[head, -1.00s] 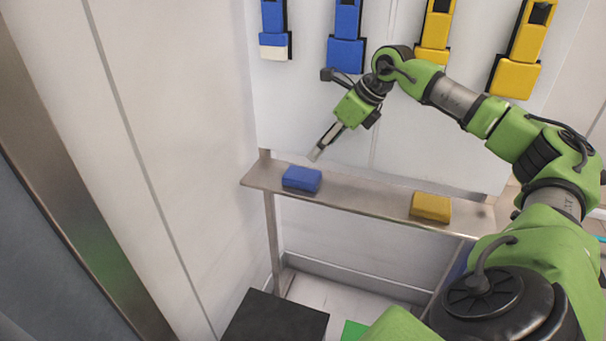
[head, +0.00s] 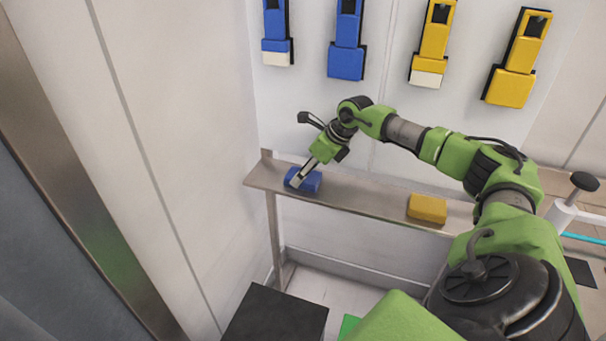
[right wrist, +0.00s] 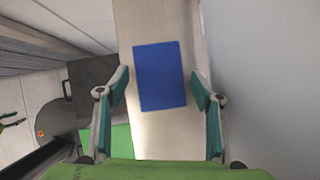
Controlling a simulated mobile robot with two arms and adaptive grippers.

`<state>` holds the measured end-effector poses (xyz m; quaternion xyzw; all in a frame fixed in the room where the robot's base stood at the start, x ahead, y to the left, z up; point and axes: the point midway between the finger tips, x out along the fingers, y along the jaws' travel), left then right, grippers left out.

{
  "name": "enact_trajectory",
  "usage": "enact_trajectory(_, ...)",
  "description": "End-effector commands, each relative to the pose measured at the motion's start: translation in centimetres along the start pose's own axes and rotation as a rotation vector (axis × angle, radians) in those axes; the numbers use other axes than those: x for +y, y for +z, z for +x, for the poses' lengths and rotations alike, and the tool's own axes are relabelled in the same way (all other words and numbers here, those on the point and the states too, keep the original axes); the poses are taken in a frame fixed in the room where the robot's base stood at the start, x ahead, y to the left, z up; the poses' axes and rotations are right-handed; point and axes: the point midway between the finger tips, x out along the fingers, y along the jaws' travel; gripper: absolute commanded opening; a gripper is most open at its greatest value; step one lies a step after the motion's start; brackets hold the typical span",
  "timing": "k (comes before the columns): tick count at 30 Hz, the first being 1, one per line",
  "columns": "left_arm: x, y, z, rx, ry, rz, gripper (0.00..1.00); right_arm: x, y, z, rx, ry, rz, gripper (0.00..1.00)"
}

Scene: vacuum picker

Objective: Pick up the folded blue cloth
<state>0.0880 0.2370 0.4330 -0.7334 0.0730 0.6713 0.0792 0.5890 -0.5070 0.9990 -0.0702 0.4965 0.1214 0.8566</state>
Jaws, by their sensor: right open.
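The folded blue cloth (head: 311,184) lies on the left part of a narrow metal shelf (head: 355,194). In the right wrist view the cloth (right wrist: 160,75) is a flat blue rectangle ahead of and between the two fingers. My right gripper (head: 297,182) is at the cloth in the head view, its fingers covering part of it. In the right wrist view my right gripper (right wrist: 160,80) is open, with a gap on each side of the cloth. I cannot tell how high the fingertips are above the shelf. My left gripper is in neither view.
A folded yellow cloth (head: 427,208) lies farther right on the shelf. Blue (head: 346,60) and yellow (head: 510,86) holders hang on the wall above. A black box top (head: 276,315) stands below in front. The shelf between the cloths is clear.

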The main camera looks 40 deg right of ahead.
Motion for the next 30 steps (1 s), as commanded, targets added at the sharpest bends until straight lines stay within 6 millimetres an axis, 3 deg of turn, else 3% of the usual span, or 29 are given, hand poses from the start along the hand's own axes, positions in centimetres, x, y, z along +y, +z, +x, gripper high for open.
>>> enact_trajectory(9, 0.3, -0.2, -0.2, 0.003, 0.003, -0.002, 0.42, 0.0, -0.1, 0.9, 0.000, 0.000, -0.001, 0.60)
enact_trajectory(13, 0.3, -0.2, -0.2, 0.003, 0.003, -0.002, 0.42, 0.0, -0.1, 0.9, 0.000, 0.000, -0.001, 0.30)
enact_trajectory(25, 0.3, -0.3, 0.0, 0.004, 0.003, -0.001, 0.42, 0.0, 0.1, 0.7, -0.001, 0.000, 0.000, 0.30)
enact_trajectory(30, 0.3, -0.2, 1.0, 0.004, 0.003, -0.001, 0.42, -0.1, 0.7, -0.3, -0.004, -0.002, 0.000, 0.30)
